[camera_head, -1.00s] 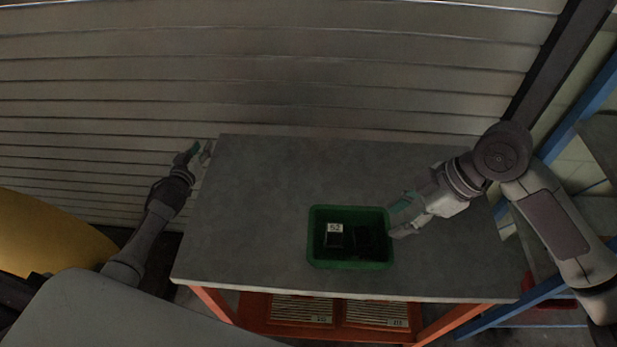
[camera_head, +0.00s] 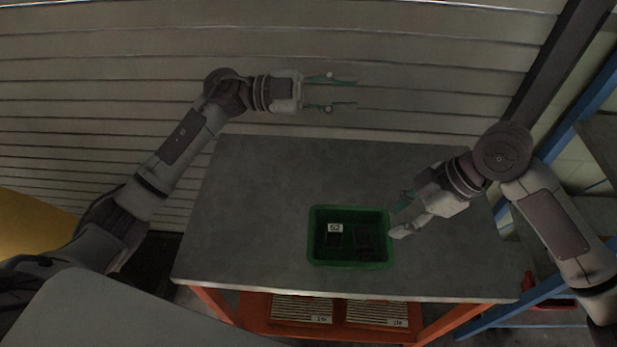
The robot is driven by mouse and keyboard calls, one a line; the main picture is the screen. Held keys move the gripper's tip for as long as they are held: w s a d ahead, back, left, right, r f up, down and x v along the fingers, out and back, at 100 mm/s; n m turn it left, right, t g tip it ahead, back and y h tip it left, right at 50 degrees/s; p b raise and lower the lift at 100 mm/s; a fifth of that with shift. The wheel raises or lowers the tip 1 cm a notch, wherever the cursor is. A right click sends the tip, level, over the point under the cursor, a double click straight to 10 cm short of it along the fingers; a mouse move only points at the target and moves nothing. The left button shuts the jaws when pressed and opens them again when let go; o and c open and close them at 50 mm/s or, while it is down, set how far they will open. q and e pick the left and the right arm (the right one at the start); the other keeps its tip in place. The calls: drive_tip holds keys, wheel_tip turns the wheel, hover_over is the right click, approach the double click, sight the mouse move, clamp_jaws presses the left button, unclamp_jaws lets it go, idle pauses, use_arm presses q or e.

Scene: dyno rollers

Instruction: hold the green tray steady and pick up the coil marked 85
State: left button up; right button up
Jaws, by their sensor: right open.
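The green tray (camera_head: 316,258) stands on the grey table toward its front. Inside it sits a dark coil (camera_head: 334,241) with a white label that looks like 52 or 62. A second dark coil (camera_head: 364,242) sits to its right, and I can read no label on it. I see no mark 85. My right gripper (camera_head: 399,214) is open at the tray's right side; I cannot tell whether it touches the rim. My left gripper (camera_head: 350,94) is open and empty, raised high, showing above the table's back edge with its fingers pointing right.
The grey table top (camera_head: 262,200) is clear left of and behind the tray. A slatted wall (camera_head: 150,60) rises behind the table. An orange lower shelf (camera_head: 256,310) holds slatted boxes with labels. A blue rack (camera_head: 575,120) stands at the right.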

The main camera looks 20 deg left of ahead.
use_arm(q)
drive_tip(key=s+d+f+m+g+y, duration=0.4)
drive_tip(key=s+d+m+g+y, duration=0.15)
drive_tip(key=s, duration=0.25)
drive_tip(key=m+t+y, duration=0.3)
drive_tip(key=y, duration=0.9)
approach(313, 219)
drive_tip(key=shift+g, duration=0.25)
drive_tip(key=f, duration=0.7)
drive_tip(key=d+f, duration=0.1)
drive_tip(key=f, duration=0.3)
drive_tip(key=shift+w+f, duration=0.2)
drive_tip(key=shift+w, duration=0.2)
clamp_jaws()
